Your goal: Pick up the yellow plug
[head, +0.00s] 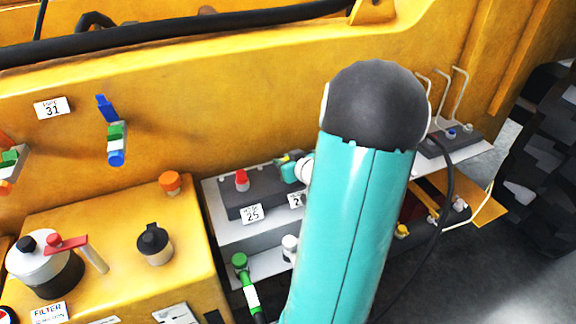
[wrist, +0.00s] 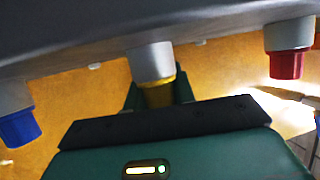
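The yellow plug (wrist: 158,94) sits at the end of a grey collar on the dark grey block (wrist: 60,45) in the wrist view. My gripper (wrist: 160,97) has its dark green fingers one on each side of the yellow plug, close against its sides. I cannot tell whether they press on it. The plug is still seated in its collar. In the head view my gripper (head: 288,170) is a small teal shape at the block's back edge, mostly hidden behind my teal arm, with a little yellow showing beside it.
A blue plug (wrist: 20,128) and a red plug (wrist: 286,65) flank the yellow one. The red plug also shows in the head view (head: 241,178), above the label 25 (head: 252,214). A yellow wall (head: 200,100) stands behind. A black cable (head: 447,190) hangs right of my arm.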

